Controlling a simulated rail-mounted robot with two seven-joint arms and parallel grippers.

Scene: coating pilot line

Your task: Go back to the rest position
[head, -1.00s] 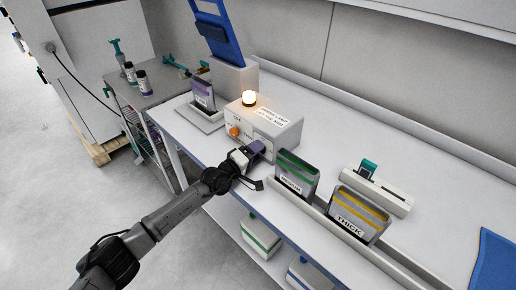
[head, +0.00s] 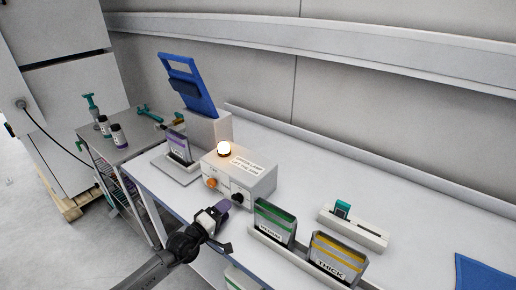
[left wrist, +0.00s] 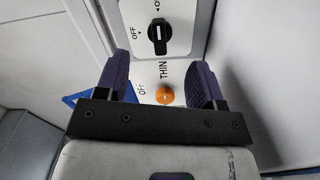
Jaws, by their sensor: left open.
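My left gripper (head: 224,208) is just in front of the light grey control box (head: 245,178), near its black knob (head: 237,198). In the left wrist view its two purple fingers (left wrist: 160,82) stand wide apart with nothing held between them. Beyond them show the black knob (left wrist: 158,37), by the word OFF, and an orange knob (left wrist: 165,96), by the word THIN. The orange knob also shows in the head view (head: 211,183). My right gripper is in neither view.
A lit lamp (head: 224,149) tops the box. A green-banded holder (head: 275,223) and a yellow-banded THICK holder (head: 338,257) stand right of my gripper. A purple-marked holder (head: 179,146) stands behind left, before a raised blue panel (head: 187,82). A side cart (head: 120,140) carries bottles.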

